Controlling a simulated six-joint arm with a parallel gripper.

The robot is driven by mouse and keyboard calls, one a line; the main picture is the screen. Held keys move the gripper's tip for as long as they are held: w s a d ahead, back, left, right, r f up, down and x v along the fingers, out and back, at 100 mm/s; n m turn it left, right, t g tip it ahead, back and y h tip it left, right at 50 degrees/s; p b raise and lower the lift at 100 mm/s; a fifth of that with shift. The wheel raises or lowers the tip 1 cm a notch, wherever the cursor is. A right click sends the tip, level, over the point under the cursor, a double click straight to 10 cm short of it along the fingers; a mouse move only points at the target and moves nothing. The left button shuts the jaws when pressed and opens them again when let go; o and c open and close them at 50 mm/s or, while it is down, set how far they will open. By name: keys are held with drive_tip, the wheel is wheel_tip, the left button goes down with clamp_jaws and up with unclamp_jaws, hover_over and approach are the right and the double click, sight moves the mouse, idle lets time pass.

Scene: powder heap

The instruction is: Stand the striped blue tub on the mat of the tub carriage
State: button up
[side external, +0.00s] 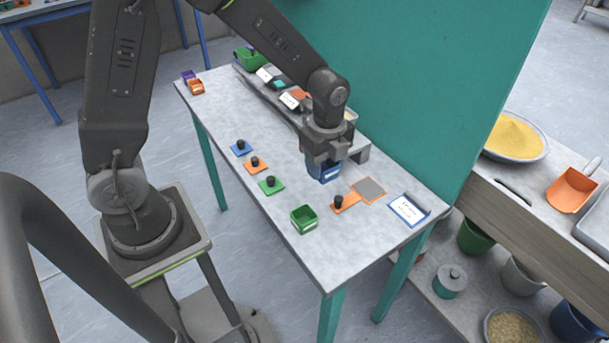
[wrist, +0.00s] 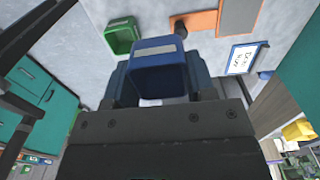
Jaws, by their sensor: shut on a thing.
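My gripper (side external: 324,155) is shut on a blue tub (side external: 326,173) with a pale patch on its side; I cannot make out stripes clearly. The tub hangs roughly upright, apparently above the table. In the wrist view the blue tub (wrist: 160,48) sits between the fingers of my gripper (wrist: 160,82), its open top showing. The orange tub carriage (side external: 348,202) has a black knob at its near left end and a bare grey mat (side external: 370,188) at its far right end. The mat is right of and below the tub. The mat (wrist: 240,14) also shows in the wrist view.
A green tub (side external: 304,219) stands in front of the carriage. A label card (side external: 408,209) lies at the right. Blue, orange and green knobbed plates (side external: 255,163) lie to the left. A long rack (side external: 273,95) and a teal panel (side external: 430,80) stand behind.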

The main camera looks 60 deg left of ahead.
approach(369, 188)
drive_tip(key=shift+s+f, duration=0.1)
drive_tip(key=shift+f, duration=2.65)
drive_tip(key=shift+f, duration=0.5)
drive_tip(key=o, duration=1.4)
drive_tip(key=shift+r, duration=3.5)
